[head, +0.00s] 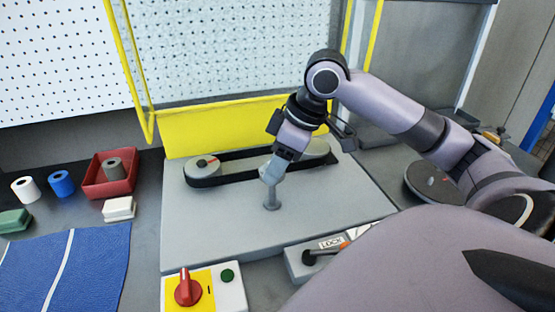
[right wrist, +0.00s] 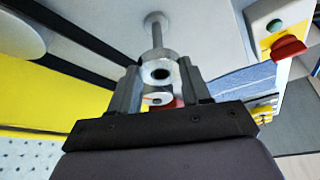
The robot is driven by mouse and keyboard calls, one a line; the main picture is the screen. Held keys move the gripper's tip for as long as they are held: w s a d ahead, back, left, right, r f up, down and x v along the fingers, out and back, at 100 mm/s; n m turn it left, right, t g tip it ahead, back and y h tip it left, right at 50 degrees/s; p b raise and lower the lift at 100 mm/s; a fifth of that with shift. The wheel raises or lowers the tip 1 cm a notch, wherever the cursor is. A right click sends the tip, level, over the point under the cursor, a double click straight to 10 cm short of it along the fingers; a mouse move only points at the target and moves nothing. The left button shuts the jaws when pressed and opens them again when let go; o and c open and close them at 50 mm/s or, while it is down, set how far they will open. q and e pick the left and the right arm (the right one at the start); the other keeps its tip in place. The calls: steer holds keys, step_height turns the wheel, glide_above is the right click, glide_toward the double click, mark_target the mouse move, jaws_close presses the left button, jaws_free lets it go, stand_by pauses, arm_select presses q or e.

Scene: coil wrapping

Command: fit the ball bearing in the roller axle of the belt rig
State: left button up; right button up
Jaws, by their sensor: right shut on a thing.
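The belt rig (head: 340,212) is a grey plate with a black belt (head: 225,178) running around two rollers. A short grey post with a round foot, which looks like the roller axle (head: 271,202), stands upright on the plate in front of the belt. It also shows in the right wrist view (right wrist: 156,32). My right gripper (head: 272,168) points down at the top of this post. It is shut on a grey ring with a dark hole, which looks like the ball bearing (right wrist: 174,66). The ring lines up with the post; I cannot tell whether they touch. My left gripper is not in view.
A yellow guard (head: 210,130) stands behind the belt. A red switch (head: 185,288) and a lock lever box (head: 300,265) sit at the front edge. A red bin (head: 100,185), coloured rolls and a blue mat (head: 95,275) lie at the left.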

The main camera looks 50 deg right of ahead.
mark_target(278, 203)
stand_by(0.7)
steer(key=shift+p, duration=0.4)
steer(key=shift+f+b, duration=1.65)
steer(key=shift+f, duration=1.85)
steer(key=o, duration=1.2)
steer(key=shift+c, duration=0.2)
steer(key=shift+r, duration=0.1)
steer(key=v, duration=0.7)
